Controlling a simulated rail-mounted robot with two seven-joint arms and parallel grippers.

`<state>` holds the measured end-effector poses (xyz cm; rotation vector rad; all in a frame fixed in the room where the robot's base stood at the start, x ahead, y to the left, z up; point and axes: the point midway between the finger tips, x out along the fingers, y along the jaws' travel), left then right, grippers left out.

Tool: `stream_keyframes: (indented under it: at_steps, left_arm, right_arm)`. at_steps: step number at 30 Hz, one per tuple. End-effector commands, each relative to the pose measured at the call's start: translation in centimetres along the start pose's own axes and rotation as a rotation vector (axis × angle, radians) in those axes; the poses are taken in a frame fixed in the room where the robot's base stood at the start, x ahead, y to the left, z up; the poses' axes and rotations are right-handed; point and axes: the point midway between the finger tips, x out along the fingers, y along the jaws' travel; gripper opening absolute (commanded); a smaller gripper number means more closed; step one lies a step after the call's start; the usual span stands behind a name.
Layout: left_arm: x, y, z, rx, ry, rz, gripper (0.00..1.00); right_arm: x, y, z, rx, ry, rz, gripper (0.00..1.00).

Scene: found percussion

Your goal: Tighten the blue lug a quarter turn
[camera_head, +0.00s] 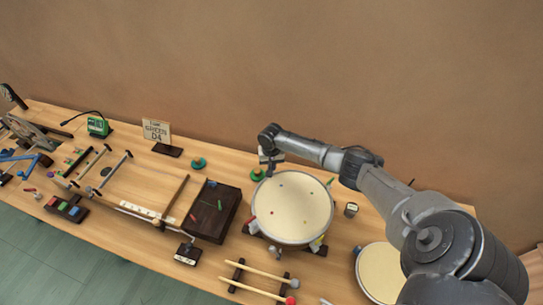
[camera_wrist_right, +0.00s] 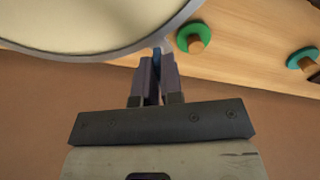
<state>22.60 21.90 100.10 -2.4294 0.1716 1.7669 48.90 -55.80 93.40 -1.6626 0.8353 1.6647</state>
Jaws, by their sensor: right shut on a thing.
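The drum (camera_head: 292,207) stands on the table with its pale round head facing up and several small coloured marks on it. My right gripper (camera_head: 269,160) reaches in from the right to the drum's far rim. In the right wrist view the drum's rim (camera_wrist_right: 95,53) curves across the upper left. There my right gripper (camera_wrist_right: 157,68) is shut on the blue lug (camera_wrist_right: 157,54) at the rim, and only a sliver of blue shows between the fingers. In the head view the gripper hides the lug. My left gripper is not in view.
A dark tray (camera_head: 215,228) is left of the drum, with mallets (camera_head: 260,275) in front. A second drum (camera_head: 380,272) sits beneath my arm. The wall rises close behind.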

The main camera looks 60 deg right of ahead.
Motion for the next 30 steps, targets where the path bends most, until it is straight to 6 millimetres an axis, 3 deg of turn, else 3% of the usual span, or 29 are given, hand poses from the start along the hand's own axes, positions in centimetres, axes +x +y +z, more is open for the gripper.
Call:
stream_keyframes:
  at_steps: [1,12,30]
  left_arm:
    - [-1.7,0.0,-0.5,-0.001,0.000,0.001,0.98]
    - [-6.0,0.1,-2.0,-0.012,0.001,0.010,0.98]
    - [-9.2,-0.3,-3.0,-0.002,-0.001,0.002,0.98]
  right_arm:
    - [-0.8,-0.1,0.1,0.048,-0.005,-0.001,0.00]
    - [-0.5,-0.3,0.1,0.399,-0.005,-0.001,0.00]
    - [-0.1,-0.4,-0.1,0.890,-0.001,0.000,0.00]
